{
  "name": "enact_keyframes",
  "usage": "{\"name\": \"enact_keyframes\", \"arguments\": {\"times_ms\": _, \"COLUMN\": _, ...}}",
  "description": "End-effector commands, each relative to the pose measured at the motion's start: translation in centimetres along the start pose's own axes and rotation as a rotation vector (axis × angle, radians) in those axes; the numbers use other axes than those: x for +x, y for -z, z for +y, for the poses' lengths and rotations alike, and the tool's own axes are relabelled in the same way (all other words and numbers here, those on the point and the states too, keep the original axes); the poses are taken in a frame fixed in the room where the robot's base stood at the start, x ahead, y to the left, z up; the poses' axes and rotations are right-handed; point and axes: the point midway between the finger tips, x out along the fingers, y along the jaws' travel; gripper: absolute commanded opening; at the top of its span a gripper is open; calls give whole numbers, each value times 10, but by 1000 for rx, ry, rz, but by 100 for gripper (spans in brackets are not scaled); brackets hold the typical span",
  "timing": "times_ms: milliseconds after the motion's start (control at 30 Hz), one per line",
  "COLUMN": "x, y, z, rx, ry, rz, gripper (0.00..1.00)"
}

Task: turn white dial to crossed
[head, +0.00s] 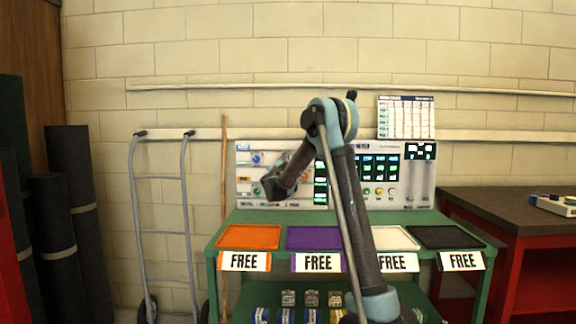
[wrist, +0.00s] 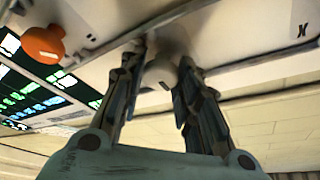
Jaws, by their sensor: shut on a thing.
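The white dial (wrist: 160,76) shows between my fingertips in the wrist view, small and pale with a dark mark on it. My gripper (wrist: 163,65) is shut on it, one finger on each side. The dial sits on the light front of the control panel (head: 419,180). In the head view my arm and wrist cover the dial and my fingertips. The dial's pointer setting and the crossed mark cannot be made out.
An orange knob (wrist: 43,44) sticks out of the panel beside my gripper. A blue dial (head: 257,159) is at the panel's upper left. The green bench (head: 290,217) below holds orange (head: 249,237), purple (head: 314,238), white and black trays. A hand truck (head: 161,178) stands left.

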Motion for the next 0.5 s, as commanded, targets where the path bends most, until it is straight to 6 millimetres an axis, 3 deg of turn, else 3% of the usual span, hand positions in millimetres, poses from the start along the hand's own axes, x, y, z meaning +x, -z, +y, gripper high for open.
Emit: {"name": "enact_keyframes", "arguments": {"times_ms": 500, "x": 0, "y": 2, "z": 1, "rx": 448, "ry": -189, "rz": 3, "gripper": 6}}
